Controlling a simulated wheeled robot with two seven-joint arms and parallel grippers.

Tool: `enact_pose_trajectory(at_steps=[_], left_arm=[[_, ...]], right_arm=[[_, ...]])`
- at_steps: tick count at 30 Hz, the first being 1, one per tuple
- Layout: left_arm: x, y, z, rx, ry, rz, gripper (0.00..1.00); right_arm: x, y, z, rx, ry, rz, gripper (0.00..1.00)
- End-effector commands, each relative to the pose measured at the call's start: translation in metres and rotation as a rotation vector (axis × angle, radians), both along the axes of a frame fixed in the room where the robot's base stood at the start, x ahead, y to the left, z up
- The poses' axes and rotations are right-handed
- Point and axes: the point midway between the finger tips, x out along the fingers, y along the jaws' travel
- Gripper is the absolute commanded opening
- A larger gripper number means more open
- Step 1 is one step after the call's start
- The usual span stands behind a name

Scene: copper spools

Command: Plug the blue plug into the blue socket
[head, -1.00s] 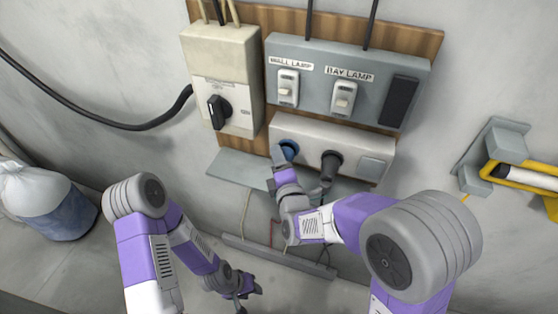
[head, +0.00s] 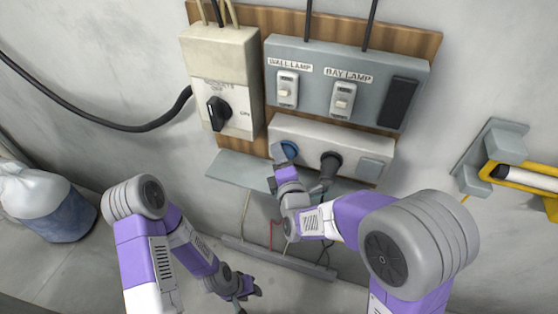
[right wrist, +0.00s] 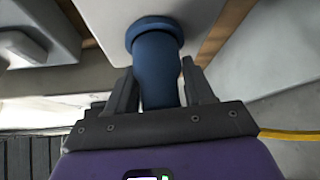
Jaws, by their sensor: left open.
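The blue socket (right wrist: 154,27) is a round blue collar on the underside of the pale socket box (head: 290,128). The blue plug (right wrist: 157,78) is a blue cylinder lined up with the collar, and I see no gap between them in the right wrist view. My right gripper (right wrist: 160,78) has one finger on each side of the plug, close against it; in the head view the gripper (head: 280,160) is just below the socket box, partly covering the blue parts (head: 290,149). My left gripper (head: 247,292) is open and empty, low down near the floor.
A dark round fitting (head: 331,162) sits on the same box to the right of the blue one. Above are a grey switch box (head: 325,90) and a beige box with a black knob (head: 217,112). A grey shelf (head: 230,168) juts out below left. A yellow holder (head: 520,175) hangs right.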

Motion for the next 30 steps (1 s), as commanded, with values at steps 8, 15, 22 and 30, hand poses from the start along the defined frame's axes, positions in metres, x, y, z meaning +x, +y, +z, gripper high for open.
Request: enact_pose_trajectory(at_steps=[8, 15, 22, 30], left_arm=[[0.0, 0.0, 0.0, 0.0, 0.0, 0.0, 0.43], [0.0, 0.0, 0.0, 0.0, 0.0, 0.0, 0.43], [0.0, 0.0, 0.001, 0.0, 0.0, 0.0, 0.43], [0.0, 0.0, -0.019, 0.0, 0.0, 0.0, 0.43]], right_arm=[[0.0, 0.0, 0.0, 0.0, 0.0, -0.001, 0.82], [-0.002, 0.0, 0.0, 0.0, 0.001, 0.0, 0.82], [-0.029, -0.007, 0.004, 0.003, 0.001, 0.001, 0.82], [-0.061, -0.016, 0.005, 0.003, -0.006, -0.003, 0.82]])
